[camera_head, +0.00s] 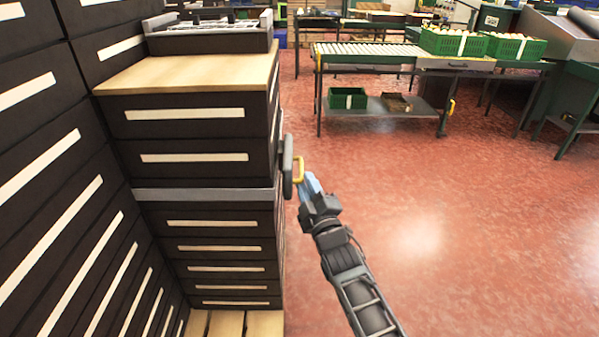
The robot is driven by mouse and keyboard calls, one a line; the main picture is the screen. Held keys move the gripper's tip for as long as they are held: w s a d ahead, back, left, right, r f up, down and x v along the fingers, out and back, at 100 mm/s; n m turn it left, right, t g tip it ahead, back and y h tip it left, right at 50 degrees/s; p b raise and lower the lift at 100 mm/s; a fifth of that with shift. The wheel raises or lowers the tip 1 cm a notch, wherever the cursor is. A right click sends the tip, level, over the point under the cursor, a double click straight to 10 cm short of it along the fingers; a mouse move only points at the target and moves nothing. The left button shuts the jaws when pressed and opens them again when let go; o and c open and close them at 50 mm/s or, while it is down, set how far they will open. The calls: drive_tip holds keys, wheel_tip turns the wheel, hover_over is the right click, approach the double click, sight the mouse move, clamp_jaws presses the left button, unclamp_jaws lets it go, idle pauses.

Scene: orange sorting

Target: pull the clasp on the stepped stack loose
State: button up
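The stepped stack (190,150) of dark crates with pale label strips stands at the left. A grey strap (205,196) runs across its front. The clasp (287,160), a dark grey upright piece, sits on the stack's right side at about the strap's height. A yellow loop handle (299,170) sticks out from it to the right. My gripper (308,184) has pale blue fingers and reaches up from the lower right. Its fingertips are right at the yellow handle, touching or nearly so. Whether they are closed around it is too small to tell.
A taller wall of dark crates (40,180) rises at the far left. The red floor (450,230) to the right is clear. Behind stand a roller table (370,52) and green crates of oranges (453,42). A wooden pallet (235,323) lies under the stack.

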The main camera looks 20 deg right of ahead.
sight(300, 169)
drive_tip(key=shift+b+x, duration=0.35)
drive_tip(key=shift+x, duration=2.3)
clamp_jaws()
